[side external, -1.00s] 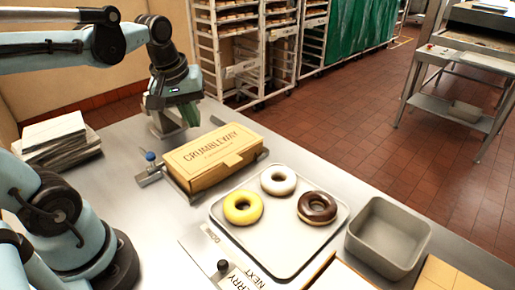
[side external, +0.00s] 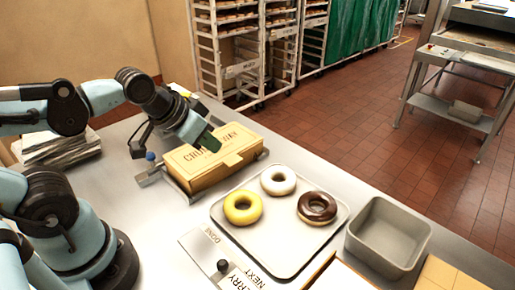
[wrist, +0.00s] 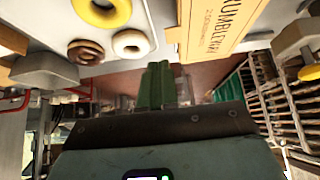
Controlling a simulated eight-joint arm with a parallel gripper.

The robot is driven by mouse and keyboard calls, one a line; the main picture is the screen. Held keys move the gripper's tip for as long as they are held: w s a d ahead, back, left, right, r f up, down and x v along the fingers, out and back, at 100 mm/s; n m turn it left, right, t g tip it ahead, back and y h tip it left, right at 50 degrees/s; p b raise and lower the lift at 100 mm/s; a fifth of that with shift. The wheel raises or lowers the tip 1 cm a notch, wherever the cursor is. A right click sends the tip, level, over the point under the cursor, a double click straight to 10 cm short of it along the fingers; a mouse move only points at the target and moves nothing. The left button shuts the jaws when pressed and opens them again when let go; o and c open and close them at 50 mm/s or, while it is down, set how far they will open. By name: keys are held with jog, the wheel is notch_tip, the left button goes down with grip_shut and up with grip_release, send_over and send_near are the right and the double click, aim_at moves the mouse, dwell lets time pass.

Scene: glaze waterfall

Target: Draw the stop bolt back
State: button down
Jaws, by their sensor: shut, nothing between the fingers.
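The blue-knobbed metal bolt (side external: 150,157) stands at the left end of the cardboard box in the side view. Its bracket (side external: 150,177) is beside the box. I cannot tell how far the bolt is drawn. The box (side external: 205,175), lettered CRUMBLEWAY, sits closed on the bench, and it also shows in the wrist view (wrist: 215,25). My gripper (side external: 211,143) is tilted over the back of the box, its green fingers hiding part of the lettering. The fingers (wrist: 158,72) are together and empty in the wrist view. My gripper is to the right of the blue knob, apart from it.
A tray (side external: 285,262) holds a yellow, a white and a chocolate doughnut. A grey bin (side external: 388,238) stands right of it. A black-knobbed slider plate (side external: 205,248) lies in front. Stacked papers (side external: 62,148) lie at the back left.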

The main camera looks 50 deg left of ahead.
dwell(0.3)
jog(key=c, duration=1.5)
grip_release()
jog(key=shift+a, duration=0.25)
jog(key=o, duration=0.6)
jog(key=a+m+g, duration=0.1)
jog(key=a, duration=0.1)
jog(key=s+a+r+m+g, duration=0.1)
jog(key=a, duration=0.2)
jog(key=a+m+g+y, duration=0.1)
jog(key=a, duration=0.2)
jog(key=shift+s+a+r+m, duration=0.1)
jog(key=shift+s+r+m, duration=0.1)
jog(key=shift+r+m, duration=0.1)
jog(key=r+m+g+h, duration=0.1)
jog(key=r+m+g, duration=0.1)
jog(key=m+g, duration=0.25)
send_over(149, 153)
jog(key=shift+m, duration=0.45)
notch_tip(149, 153, down, 12)
jog(key=shift+r, duration=0.1)
jog(key=shift+c, duration=0.2)
grip_shut()
